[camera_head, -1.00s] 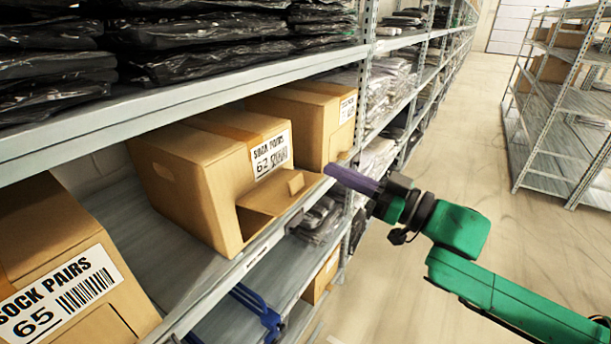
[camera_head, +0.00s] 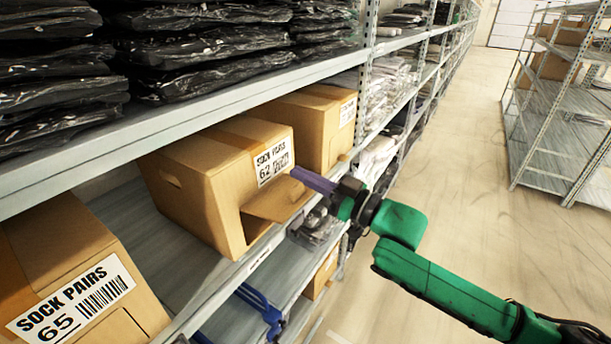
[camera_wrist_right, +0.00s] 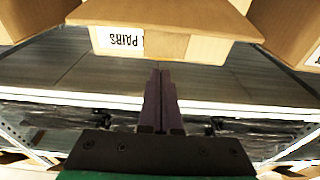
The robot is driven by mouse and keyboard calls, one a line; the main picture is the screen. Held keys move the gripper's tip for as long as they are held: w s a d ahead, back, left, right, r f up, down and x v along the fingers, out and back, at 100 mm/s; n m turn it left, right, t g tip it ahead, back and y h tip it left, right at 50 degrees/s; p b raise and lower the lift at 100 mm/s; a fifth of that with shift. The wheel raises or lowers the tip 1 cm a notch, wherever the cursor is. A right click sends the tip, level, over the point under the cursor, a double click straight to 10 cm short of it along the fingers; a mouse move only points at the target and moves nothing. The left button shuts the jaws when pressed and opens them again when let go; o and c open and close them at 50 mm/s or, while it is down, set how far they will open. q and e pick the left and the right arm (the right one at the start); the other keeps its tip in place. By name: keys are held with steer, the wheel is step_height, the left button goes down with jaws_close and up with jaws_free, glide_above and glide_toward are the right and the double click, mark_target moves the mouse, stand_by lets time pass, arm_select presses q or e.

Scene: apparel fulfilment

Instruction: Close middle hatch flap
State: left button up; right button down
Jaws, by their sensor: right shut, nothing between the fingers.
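The middle cardboard box (camera_head: 205,190), labelled SOCK PAIRS 62, stands on the shelf. Its hatch flap (camera_head: 270,205) is open and sticks outward from the front, over the shelf edge. My right gripper (camera_head: 297,173) comes in from the right, its purple fingers shut and empty. Its tips overlap the flap's outer upper edge in the head view; I cannot tell whether they touch. In the right wrist view, the shut fingers (camera_wrist_right: 160,72) point at cardboard with an upside-down label (camera_wrist_right: 122,40). My left gripper is not in view.
A box labelled 65 (camera_head: 60,250) stands at the near left, and another box (camera_head: 318,120) stands just beyond the middle one. The shelf above (camera_head: 190,100) carries black bagged packs (camera_head: 190,55). The aisle floor (camera_head: 450,160) is free.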

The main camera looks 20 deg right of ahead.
steer(key=shift+s+d+f, duration=0.2)
steer(key=shift+s+f, duration=0.05)
steer(key=shift+f, duration=0.5)
steer(key=shift+a, duration=0.1)
steer(key=shift+f, duration=0.1)
